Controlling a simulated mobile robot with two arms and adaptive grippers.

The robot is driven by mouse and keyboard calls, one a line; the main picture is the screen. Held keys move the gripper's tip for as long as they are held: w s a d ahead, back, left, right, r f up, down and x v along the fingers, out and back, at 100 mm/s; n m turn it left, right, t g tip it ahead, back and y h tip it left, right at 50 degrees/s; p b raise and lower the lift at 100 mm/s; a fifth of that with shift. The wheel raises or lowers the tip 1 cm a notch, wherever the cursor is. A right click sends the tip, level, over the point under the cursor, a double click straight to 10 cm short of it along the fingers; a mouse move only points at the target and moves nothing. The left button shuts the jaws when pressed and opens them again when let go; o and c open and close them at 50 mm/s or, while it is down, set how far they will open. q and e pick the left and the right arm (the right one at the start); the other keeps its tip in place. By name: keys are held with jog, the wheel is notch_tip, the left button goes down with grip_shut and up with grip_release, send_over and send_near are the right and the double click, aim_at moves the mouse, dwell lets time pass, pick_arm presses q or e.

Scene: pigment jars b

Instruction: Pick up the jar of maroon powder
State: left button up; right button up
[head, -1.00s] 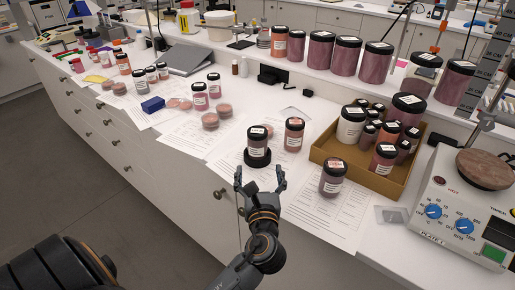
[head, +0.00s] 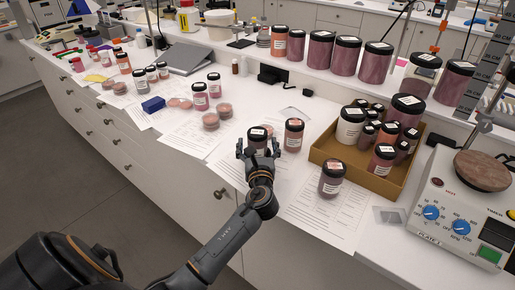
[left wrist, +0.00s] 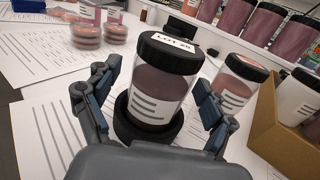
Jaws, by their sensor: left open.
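The jar of maroon powder (left wrist: 158,82) has a black lid, a white label and a black base ring or stand under it. It stands upright near the bench's front edge. In the head view the jar (head: 257,136) is partly hidden by my left gripper (head: 258,150). In the left wrist view my left gripper (left wrist: 150,110) is open, with one finger on each side of the jar. A gap shows beside the left finger; whether the right finger touches cannot be told. My right gripper is not in view.
A jar of pinkish-orange powder (head: 293,135) stands close on the right. Another dark-lidded jar (head: 331,179) stands nearer the front. A brown tray (head: 350,175) holds several jars, and a hot plate (head: 455,225) is far right. Paper sheets lie on the bench.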

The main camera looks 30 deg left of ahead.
pick_arm(q)
jog(key=c, duration=1.4)
jog(key=shift+o, duration=0.2)
jog(key=shift+r, duration=0.1)
